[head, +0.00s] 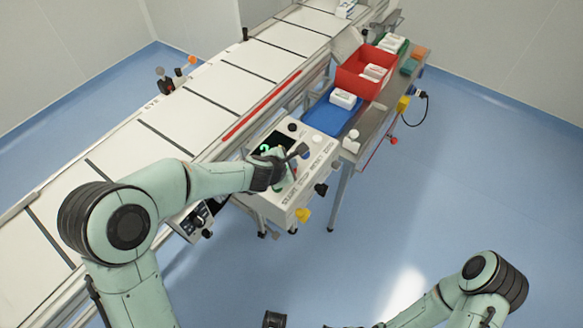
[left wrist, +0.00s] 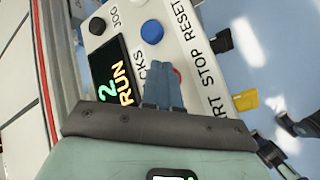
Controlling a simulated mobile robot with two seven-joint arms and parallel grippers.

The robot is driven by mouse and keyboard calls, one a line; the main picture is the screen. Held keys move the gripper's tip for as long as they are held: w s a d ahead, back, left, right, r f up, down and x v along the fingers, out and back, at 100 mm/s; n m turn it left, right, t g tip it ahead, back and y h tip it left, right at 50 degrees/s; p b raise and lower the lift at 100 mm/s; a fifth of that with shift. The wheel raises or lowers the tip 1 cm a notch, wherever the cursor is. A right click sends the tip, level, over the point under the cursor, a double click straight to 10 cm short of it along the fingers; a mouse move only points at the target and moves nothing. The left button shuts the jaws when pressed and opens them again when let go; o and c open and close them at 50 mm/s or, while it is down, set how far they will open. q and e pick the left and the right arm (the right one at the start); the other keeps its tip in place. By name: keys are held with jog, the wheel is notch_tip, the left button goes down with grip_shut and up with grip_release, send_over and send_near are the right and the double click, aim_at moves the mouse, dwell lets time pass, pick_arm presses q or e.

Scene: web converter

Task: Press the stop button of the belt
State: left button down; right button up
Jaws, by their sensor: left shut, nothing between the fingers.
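The belt's control box (head: 318,147) stands beside the long white belt (head: 180,105). In the left wrist view, its slanted panel (left wrist: 185,20) carries a lit display (left wrist: 117,72) reading "2 RUN", a blue button (left wrist: 152,32) and the labels START, STOP and RESET. A red button (left wrist: 177,73) lies in line with the word STOP; my fingers hide most of it. My left gripper (left wrist: 164,58) is shut and empty, its fingertips over the panel at the red button. I cannot tell whether they touch it. My left gripper also shows over the box in the head view (head: 289,172).
Right of the box, a side table (head: 376,120) holds a blue tray (head: 322,117), a red bin (head: 352,83) and white packs. Black and yellow knobs (head: 303,215) stick out from the box's front. The blue floor (head: 450,190) at right is clear. My right arm is low at right.

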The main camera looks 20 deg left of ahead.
pick_arm(q)
jog(key=shift+f+b, duration=0.35)
jog(key=shift+f, duration=0.1)
pick_arm(e)
jog(key=shift+s+f, duration=0.1)
jog(key=shift+f, duration=0.25)
pick_arm(q)
jog(key=shift+r, duration=0.1)
pick_arm(e)
jog(key=shift+r, duration=0.1)
pick_arm(q)
jog(key=shift+r+p, duration=1)
jog(key=shift+p, duration=0.05)
pick_arm(e)
jog(key=shift+w+r, duration=0.2)
jog(key=shift+r, duration=0.3)
jog(key=shift+w+r, duration=0.15)
jog(key=shift+r, duration=0.35)
pick_arm(q)
jog(key=shift+r+p, duration=0.5)
jog(key=shift+r, duration=0.1)
notch_tip(320, 180, up, 4)
jog(key=p, duration=0.3)
jog(key=shift+f, duration=0.1)
pick_arm(e)
jog(key=r, duration=0.1)
jog(key=w+r, duration=0.1)
jog(key=r, duration=0.1)
jog(key=w+r, duration=0.1)
jog(key=shift+r, duration=0.4)
